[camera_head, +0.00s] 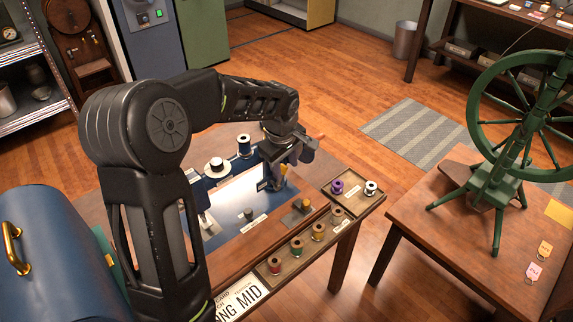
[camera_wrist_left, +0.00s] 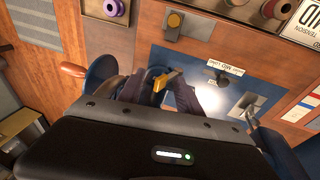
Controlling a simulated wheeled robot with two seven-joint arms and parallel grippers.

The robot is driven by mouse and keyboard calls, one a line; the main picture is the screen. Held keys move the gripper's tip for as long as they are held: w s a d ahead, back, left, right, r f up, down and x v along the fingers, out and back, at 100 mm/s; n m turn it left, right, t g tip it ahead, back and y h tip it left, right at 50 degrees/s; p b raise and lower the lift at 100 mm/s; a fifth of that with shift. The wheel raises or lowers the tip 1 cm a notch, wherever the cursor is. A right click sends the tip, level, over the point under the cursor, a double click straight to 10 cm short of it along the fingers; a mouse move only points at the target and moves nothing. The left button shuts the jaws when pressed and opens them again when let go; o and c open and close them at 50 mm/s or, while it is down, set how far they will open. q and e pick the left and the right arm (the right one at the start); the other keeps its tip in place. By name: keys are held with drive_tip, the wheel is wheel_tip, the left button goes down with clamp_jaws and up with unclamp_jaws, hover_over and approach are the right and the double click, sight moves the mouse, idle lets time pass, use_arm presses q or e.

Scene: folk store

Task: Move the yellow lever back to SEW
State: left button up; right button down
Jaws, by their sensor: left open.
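The yellow lever (camera_head: 284,170) is at the right end of the blue sewing machine (camera_head: 217,182). It also shows in the left wrist view (camera_wrist_left: 166,79), where it rises between the two dark fingers. My left gripper (camera_head: 277,181) is at the lever, with its fingers apart on either side of it in the left wrist view (camera_wrist_left: 158,91). I cannot tell whether either finger touches the lever. The SEW mark cannot be read. My right gripper is not in view.
A small yellow-topped knob (camera_head: 306,204) stands on a plate beside the machine. A wooden tray (camera_head: 286,258) of thread spools lines the table's near edge, with another spool tray (camera_head: 355,201) at the right corner. A green spinning wheel (camera_head: 490,190) stands on a separate table.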

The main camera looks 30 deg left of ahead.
use_arm(q)
drive_tip(key=shift+r, duration=0.1)
idle(0.3)
drive_tip(key=p+v, duration=0.4)
drive_tip(key=v, duration=0.3)
drive_tip(key=shift+s+r, duration=0.15)
drive_tip(key=shift+r, duration=0.25)
idle(0.8)
